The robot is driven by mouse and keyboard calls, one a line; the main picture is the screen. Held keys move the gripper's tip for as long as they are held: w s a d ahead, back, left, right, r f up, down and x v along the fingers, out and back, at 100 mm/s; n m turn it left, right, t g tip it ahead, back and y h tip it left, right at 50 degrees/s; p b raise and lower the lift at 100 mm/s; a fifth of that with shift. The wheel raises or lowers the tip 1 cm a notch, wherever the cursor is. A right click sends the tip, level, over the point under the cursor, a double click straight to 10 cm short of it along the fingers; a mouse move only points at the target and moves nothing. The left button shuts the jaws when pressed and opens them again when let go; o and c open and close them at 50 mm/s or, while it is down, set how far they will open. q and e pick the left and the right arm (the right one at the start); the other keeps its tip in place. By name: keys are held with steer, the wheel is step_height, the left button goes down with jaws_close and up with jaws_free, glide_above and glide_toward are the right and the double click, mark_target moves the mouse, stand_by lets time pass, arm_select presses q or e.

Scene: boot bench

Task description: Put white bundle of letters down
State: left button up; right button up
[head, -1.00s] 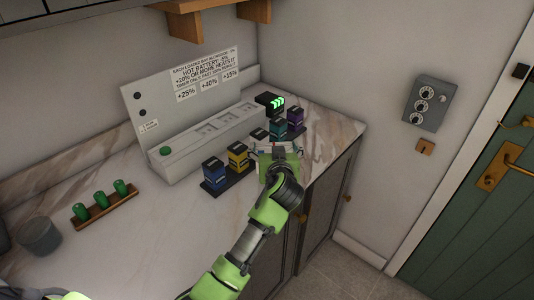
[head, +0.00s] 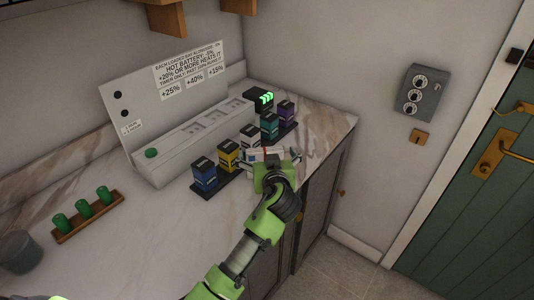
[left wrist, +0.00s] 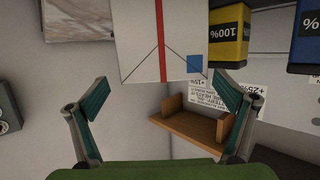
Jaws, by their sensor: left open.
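The white bundle of letters (left wrist: 150,38) shows in the left wrist view with a red band and a blue square on it. Its near edge lies just beyond my left gripper (left wrist: 161,88), whose two fingers are spread apart with nothing between the tips. In the head view the bundle (head: 264,153) is at the counter's front edge, right of the yellow battery, partly hidden by my left gripper (head: 268,164). I cannot tell whether its whole underside touches the counter.
Blue (head: 204,175), yellow (head: 228,157) and other coloured batteries stand close beside the bundle. A grey charging unit (head: 195,140) is behind them. Green cylinders in a wooden rack (head: 88,217) and a grey cup (head: 20,252) are at left. The marble counter's (head: 150,245) front left is clear.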

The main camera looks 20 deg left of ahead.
arm_select(q)
steer(key=shift+s+r, duration=0.15)
steer(key=shift+s, duration=0.1)
steer(key=p+v, duration=0.3)
steer(key=v, duration=0.8)
steer(key=shift+s, duration=0.25)
arm_select(e)
steer(key=r, duration=0.2)
steer(key=a+r, duration=0.1)
steer(key=shift+w+r, duration=0.1)
steer(key=shift+w, duration=0.15)
arm_select(q)
steer(key=shift+d+r, duration=0.1)
steer(key=shift+r, duration=0.05)
arm_select(e)
steer(key=shift+d, duration=0.25)
